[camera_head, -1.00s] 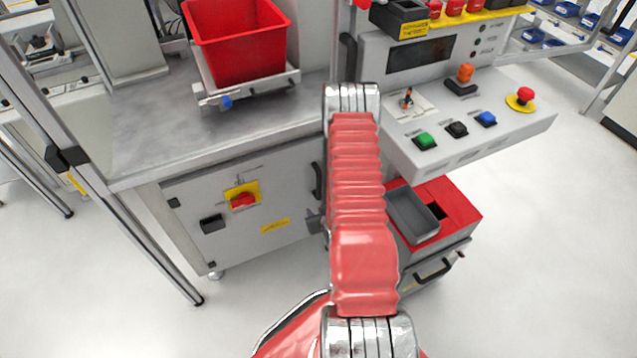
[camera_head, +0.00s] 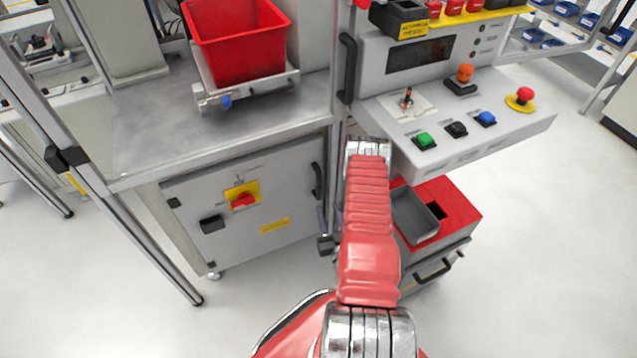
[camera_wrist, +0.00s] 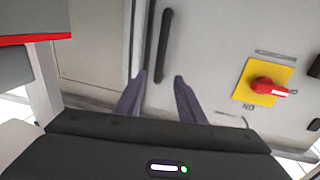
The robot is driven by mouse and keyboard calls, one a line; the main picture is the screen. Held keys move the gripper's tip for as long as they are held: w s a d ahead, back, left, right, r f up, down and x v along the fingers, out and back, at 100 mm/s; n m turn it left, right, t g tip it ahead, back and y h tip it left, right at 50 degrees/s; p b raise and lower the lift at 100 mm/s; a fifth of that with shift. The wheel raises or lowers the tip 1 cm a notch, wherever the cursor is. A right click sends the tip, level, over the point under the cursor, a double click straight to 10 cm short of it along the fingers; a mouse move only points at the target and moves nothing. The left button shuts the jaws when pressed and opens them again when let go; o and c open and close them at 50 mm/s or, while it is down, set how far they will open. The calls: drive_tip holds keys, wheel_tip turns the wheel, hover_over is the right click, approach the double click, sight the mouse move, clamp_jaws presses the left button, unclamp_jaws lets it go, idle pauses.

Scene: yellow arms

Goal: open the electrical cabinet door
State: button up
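The electrical cabinet door (camera_head: 250,220) is a grey panel under the worktop, and it looks shut. It carries a red rotary switch (camera_head: 243,200) on a yellow plate. Its black bar handle (camera_head: 318,182) stands upright near the door's right edge. In the wrist view the handle (camera_wrist: 164,40) runs down from the top, and its lower end shows between my fingertips. My gripper (camera_wrist: 158,79) is open, with two dark purple fingers spread and nothing held. In the head view my gripper (camera_head: 329,214) is just right of and below the handle, partly hidden by my red arm.
A control console (camera_head: 460,125) with buttons juts out at right above a red-topped drawer unit (camera_head: 455,205). Another black handle (camera_head: 347,70) is on the frame above. A red bin (camera_head: 240,45) stands on the worktop (camera_head: 150,130). The floor before the door is clear.

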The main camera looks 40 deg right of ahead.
sight(319, 184)
drive_tip(key=x, duration=1.4)
drive_tip(key=shift+a, duration=0.1)
drive_tip(key=shift+c, duration=0.4)
drive_tip(key=shift+s, duration=0.1)
clamp_jaws()
